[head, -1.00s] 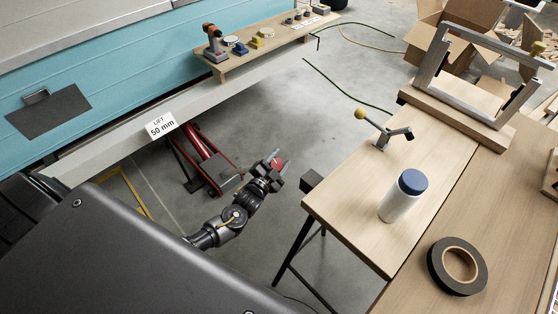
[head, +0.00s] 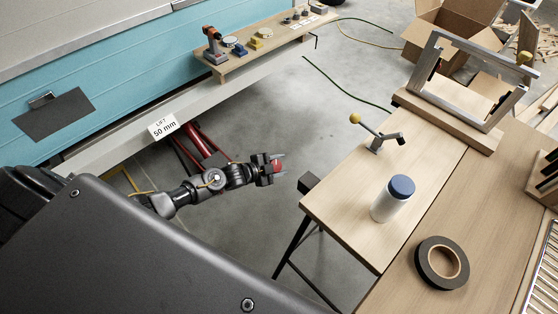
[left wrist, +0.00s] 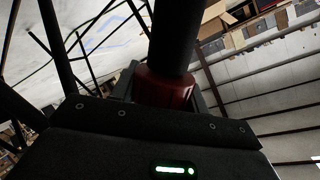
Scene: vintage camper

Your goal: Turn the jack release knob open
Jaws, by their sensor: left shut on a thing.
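A red floor jack (head: 203,143) stands on the floor under the pale lower rail of the blue camper, partly hidden behind my left arm. My left gripper (head: 273,167) is to the right of the jack, above open floor, and is shut on a red knob-like piece (head: 277,164). In the left wrist view this dark red round piece (left wrist: 163,90) sits between the fingers, with a black rod (left wrist: 174,40) running up from it. I cannot tell how far the knob is turned. My right gripper is not in view.
A "LIFT 50 mm" sign (head: 163,126) is on the camper's rail. A shelf of small parts (head: 270,48) is behind.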

